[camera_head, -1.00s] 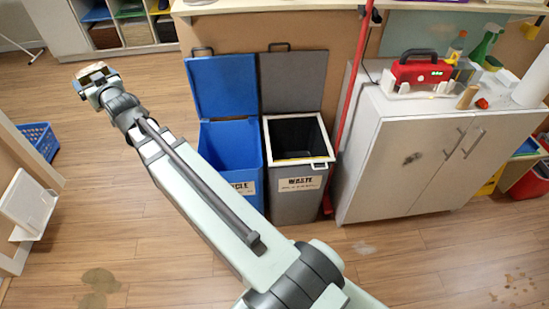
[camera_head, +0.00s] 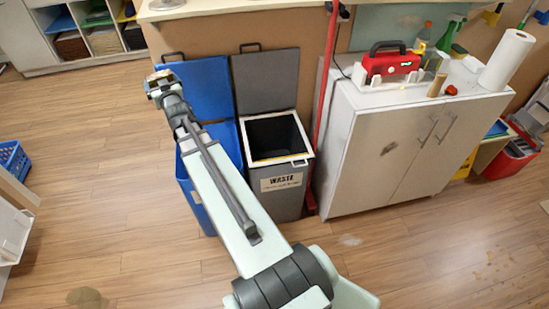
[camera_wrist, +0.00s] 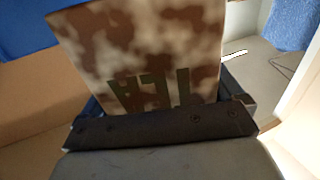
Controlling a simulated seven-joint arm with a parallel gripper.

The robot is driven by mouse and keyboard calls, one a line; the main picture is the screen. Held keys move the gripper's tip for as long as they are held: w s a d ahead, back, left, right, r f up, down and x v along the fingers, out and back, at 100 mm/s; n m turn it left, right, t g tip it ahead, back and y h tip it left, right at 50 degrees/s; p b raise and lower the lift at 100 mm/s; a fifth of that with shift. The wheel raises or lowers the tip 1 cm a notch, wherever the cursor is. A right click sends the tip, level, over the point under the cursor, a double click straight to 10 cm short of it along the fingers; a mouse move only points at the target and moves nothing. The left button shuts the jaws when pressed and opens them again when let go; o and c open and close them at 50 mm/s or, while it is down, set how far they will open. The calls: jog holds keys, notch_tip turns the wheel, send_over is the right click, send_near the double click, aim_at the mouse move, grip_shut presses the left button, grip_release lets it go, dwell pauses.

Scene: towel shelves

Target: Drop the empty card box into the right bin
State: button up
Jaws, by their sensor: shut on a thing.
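My gripper (camera_head: 160,84) is shut on the card box (camera_head: 158,74), a small brown carton at the far end of my arm. In the wrist view the card box (camera_wrist: 140,50) is mottled brown and cream with dark letters that look like "TEA". In the head view it shows just left of the raised blue lid; its height and depth relative to the lid are unclear. The blue bin (camera_head: 195,196) has its lid up and is partly hidden behind my arm. The grey bin (camera_head: 285,188), labelled "WASTE", stands to its right with lid raised and a dark opening.
A red pole (camera_head: 322,110) stands right of the grey bin, beside a white cabinet (camera_head: 375,150). The cabinet top holds a red device (camera_head: 390,62), bottles and a paper roll (camera_head: 507,60). A counter edge (camera_head: 240,8) runs above the bins.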

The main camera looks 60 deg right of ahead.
jog(key=s+d+f+m+g+h, duration=0.3)
jog(key=s+d+f+h, duration=0.1)
jog(key=s+d+f, duration=0.95)
jog(key=s+d+f+m+g+h, duration=0.3)
jog(key=s+d+f, duration=0.7)
jog(key=s+d, duration=0.65)
jog(key=d+f, duration=0.5)
jog(key=shift+w+a+r+n+t+y, duration=0.8)
jog(key=shift+w+r+n+t+y, duration=0.4)
jog(key=shift+w+r, duration=0.95)
jog(key=shift+f, duration=2.9)
jog(key=o, duration=0.6)
jog(key=shift+o, duration=0.2)
jog(key=shift+r, duration=0.15)
